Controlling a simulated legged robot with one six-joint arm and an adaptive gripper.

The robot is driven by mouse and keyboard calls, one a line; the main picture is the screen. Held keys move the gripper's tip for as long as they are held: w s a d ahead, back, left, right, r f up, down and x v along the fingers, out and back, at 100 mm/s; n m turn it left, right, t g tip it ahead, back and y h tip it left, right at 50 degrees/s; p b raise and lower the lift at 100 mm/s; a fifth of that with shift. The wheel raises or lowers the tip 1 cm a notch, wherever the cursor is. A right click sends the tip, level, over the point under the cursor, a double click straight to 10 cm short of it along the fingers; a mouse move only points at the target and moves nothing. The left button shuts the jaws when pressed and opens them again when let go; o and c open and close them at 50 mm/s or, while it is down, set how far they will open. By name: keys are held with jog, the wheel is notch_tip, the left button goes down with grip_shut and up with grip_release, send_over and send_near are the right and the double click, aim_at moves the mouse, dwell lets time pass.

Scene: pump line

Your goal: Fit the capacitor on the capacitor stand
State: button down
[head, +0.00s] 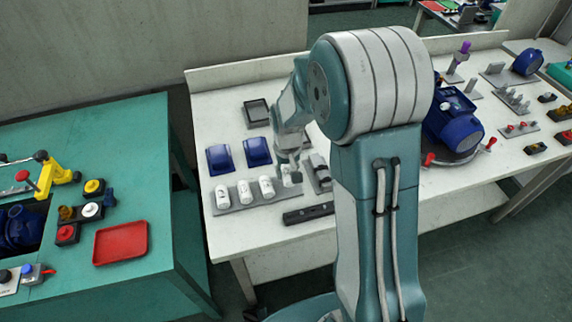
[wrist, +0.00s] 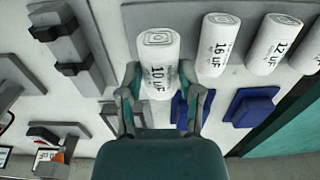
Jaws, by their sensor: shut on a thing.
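My gripper (wrist: 160,76) is shut on a white capacitor (wrist: 157,58) marked 10 uF, with one finger on each side of it. In the head view my gripper (head: 288,168) is at the right end of a row of white capacitors, and the held one is mostly hidden. A long grey plate (head: 233,207) carries the row. I cannot tell whether the held capacitor still touches it. A grey block with two dark clips (wrist: 68,52) lies beside the plate, on the left in the wrist view; it may be the capacitor stand, but I cannot be sure.
Two blue covers (head: 257,152) and a dark square tray (head: 256,113) lie behind the row. A black bar (head: 308,213) lies in front of it, to the right. A blue motor (head: 455,125) stands farther right. A green table (head: 120,215) with a red tray (head: 121,243) is left.

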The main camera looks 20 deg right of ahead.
jog(key=shift+d+f, duration=0.3)
jog(key=shift+f, duration=0.9)
jog(key=shift+a+f, duration=0.15)
jog(key=shift+a, duration=0.05)
jog(key=shift+c, duration=0.9)
grip_release()
jog(key=shift+r, duration=3)
